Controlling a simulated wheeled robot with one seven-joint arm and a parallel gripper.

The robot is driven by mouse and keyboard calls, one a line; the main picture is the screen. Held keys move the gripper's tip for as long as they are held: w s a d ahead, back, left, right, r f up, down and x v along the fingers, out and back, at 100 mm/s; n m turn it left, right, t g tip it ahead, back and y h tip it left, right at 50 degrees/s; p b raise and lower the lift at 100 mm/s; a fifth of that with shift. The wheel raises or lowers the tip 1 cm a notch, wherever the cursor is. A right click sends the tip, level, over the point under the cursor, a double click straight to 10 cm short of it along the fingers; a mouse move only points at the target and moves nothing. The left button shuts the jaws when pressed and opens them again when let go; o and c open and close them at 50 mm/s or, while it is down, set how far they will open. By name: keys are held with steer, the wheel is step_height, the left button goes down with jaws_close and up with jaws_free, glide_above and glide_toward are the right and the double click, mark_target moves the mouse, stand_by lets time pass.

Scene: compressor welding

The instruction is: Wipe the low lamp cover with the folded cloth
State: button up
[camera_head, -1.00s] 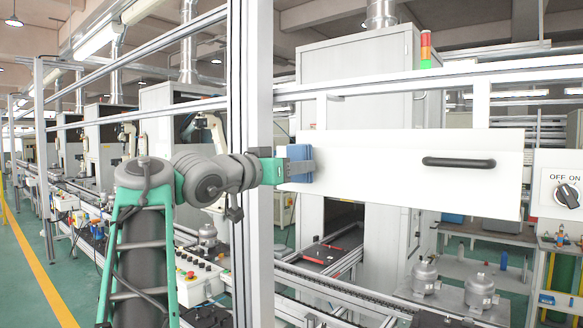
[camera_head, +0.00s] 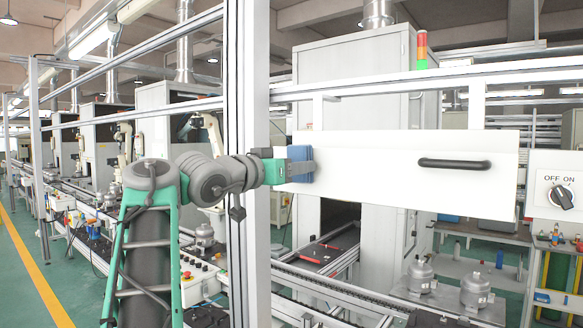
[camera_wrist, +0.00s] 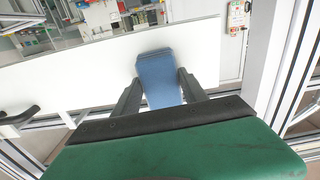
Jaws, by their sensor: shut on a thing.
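My gripper (camera_head: 300,167) is shut on a folded blue cloth (camera_head: 301,152), at the left end of a long white panel (camera_head: 370,160) with a black handle. This panel may be the low lamp cover; I cannot tell for sure. In the wrist view the cloth (camera_wrist: 158,78) stands between the two dark fingers of my gripper (camera_wrist: 160,88), with the white panel (camera_wrist: 80,80) behind it. The cloth overlaps the panel's face in both views. Whether it touches the panel is hard to tell.
An upright metal post (camera_head: 248,120) stands close left of my gripper. The black handle (camera_head: 455,164) juts from the panel's right part. A switch box (camera_head: 560,190) is at the far right. Metal pots (camera_head: 420,275) stand on the conveyor line below.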

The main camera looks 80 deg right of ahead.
mark_target(320, 166)
steer(key=shift+s+a+b, duration=0.3)
steer(key=shift+s+b, duration=0.05)
steer(key=shift+s, duration=0.3)
steer(key=shift+s+a+b, duration=0.25)
steer(key=shift+s+b, duration=0.15)
steer(key=shift+s, duration=0.2)
steer(key=shift+s+a+b, duration=0.3)
steer(key=shift+s+b, duration=0.05)
steer(key=shift+s, duration=0.3)
steer(key=shift+d, duration=0.15)
steer(key=w+p, duration=0.1)
steer(key=w+d, duration=0.1)
steer(key=w+p, duration=0.1)
steer(key=shift+w+d+p, duration=0.35)
